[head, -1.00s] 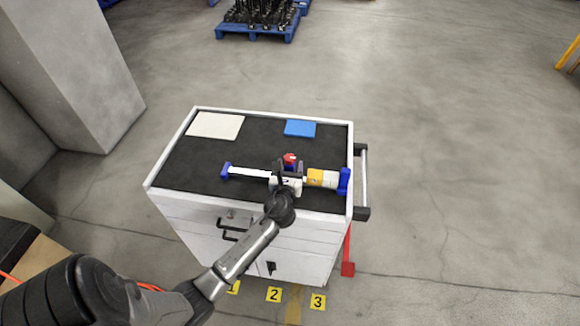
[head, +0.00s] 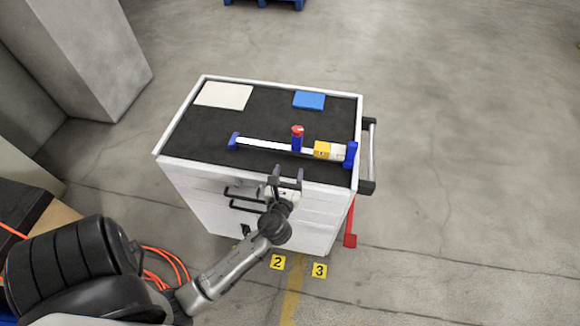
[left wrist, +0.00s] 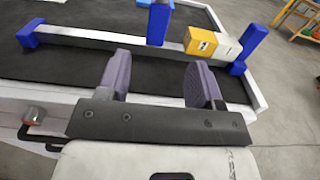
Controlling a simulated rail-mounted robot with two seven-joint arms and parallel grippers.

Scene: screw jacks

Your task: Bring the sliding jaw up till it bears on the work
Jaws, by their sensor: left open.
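A bar clamp lies across the cart's dark top: a white bar (head: 265,145) with a blue foot (head: 234,140) at its left end and a blue fixed jaw (head: 351,154) at its right. The blue sliding jaw (head: 297,142) with a red top stands on the bar. The work, a yellow and white block (head: 322,150), sits against the fixed jaw. A gap shows between sliding jaw and work, also in the left wrist view (left wrist: 203,42). My left gripper (head: 287,177) is open and empty, in front of the sliding jaw and apart from it. My right gripper is out of view.
A white plate (head: 224,95) and a blue plate (head: 309,100) lie at the back of the cart top (head: 200,140). The cart has a raised white rim and a side handle (head: 370,155). The mat left of the clamp is clear.

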